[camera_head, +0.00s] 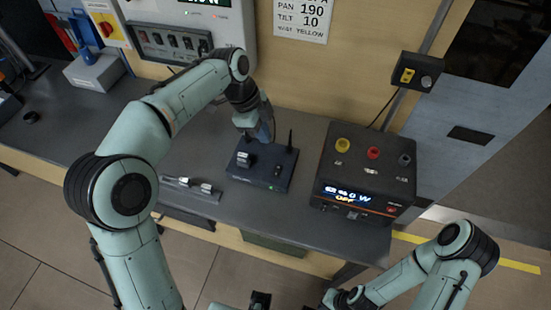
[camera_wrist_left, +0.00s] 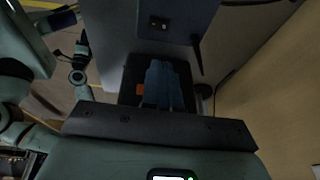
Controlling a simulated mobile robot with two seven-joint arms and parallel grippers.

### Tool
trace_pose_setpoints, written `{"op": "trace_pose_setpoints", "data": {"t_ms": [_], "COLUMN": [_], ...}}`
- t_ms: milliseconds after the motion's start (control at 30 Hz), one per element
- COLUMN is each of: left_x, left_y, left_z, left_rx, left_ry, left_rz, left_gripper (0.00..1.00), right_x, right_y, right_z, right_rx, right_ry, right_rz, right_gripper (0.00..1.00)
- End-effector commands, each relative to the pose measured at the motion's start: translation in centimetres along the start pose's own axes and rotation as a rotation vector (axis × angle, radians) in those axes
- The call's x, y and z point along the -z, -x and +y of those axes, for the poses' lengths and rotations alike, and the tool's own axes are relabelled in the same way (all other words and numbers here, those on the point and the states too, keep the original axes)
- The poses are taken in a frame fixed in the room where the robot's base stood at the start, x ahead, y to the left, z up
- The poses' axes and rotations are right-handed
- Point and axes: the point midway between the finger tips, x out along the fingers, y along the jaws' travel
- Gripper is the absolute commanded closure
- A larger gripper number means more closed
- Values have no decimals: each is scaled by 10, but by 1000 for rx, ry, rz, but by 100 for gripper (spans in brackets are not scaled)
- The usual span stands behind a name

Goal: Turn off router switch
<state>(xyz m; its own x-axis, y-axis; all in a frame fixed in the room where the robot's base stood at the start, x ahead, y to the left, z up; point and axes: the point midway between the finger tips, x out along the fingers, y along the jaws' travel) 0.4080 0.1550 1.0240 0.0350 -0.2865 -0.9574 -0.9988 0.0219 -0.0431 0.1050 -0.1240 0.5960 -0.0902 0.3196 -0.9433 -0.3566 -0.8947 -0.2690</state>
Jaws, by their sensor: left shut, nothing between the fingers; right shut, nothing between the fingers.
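The router (camera_head: 262,181) is a dark blue box on the grey bench in the head view, with a stubby antenna (camera_head: 290,140). A pale switch-like part (camera_head: 244,158) sits on its left top, a small knob (camera_head: 277,170) on its right, and a green light shows in front. My left gripper (camera_head: 264,132) is shut and empty at the router's back edge; contact cannot be told. Its bluish fingers also show in the left wrist view (camera_wrist_left: 164,85), below the router (camera_wrist_left: 182,18). My right gripper (camera_head: 328,300) is low, partly cut off by the lower edge, away from the router.
A black power unit (camera_head: 365,175) with coloured knobs and a lit display reading OFF stands right of the router. A strip with pale switches (camera_head: 190,188) lies left of it. A wall panel (camera_head: 170,40) and a small wall box (camera_head: 417,72) are behind.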

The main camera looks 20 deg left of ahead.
Motion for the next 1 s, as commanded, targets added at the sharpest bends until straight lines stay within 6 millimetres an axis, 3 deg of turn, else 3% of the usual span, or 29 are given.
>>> {"op": "trace_pose_setpoints", "data": {"t_ms": [233, 700, 1000], "left_x": [0, -4, -11], "left_y": [-19, -113, -138], "left_z": [0, 0, -3], "left_rx": [-4, -5, -2], "left_ry": [0, 2, 1], "left_rz": [-1, -2, -1], "left_gripper": [100, 100, 100], "right_x": [-1, -3, -3], "right_y": [-4, -14, -14], "right_z": [2, 6, 6], "right_rx": [-1, -2, -2], "right_ry": [-1, -2, -2], "right_rz": [-1, -6, -6], "right_gripper": [100, 100, 100]}}
